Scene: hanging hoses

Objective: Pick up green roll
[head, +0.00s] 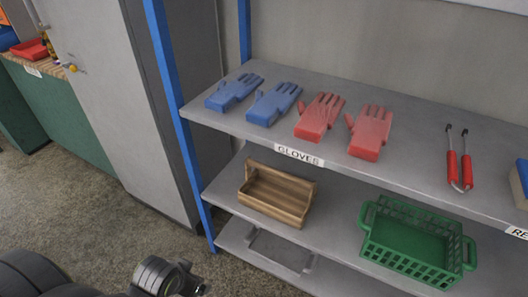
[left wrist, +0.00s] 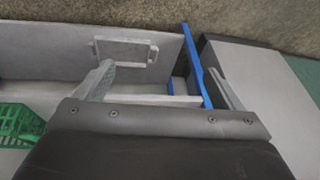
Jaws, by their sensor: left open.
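I see no green roll in either view. My left gripper (left wrist: 160,70) is open and empty in the left wrist view, its two grey fingers spread wide apart. Behind the fingers are a grey shelf (left wrist: 55,40) and a blue shelf post (left wrist: 198,65). In the head view a dark part of my left arm shows at the bottom left, in front of the shelves; the fingers there are too unclear to make out. My right gripper is not in view.
The upper shelf (head: 225,115) holds blue gloves (head: 272,103), red gloves (head: 370,132) and a red-handled tool (head: 460,160). The middle shelf holds a wooden caddy (head: 277,193) and a green crate (head: 415,243). A grey cabinet (head: 125,90) stands left of the blue post (head: 175,90).

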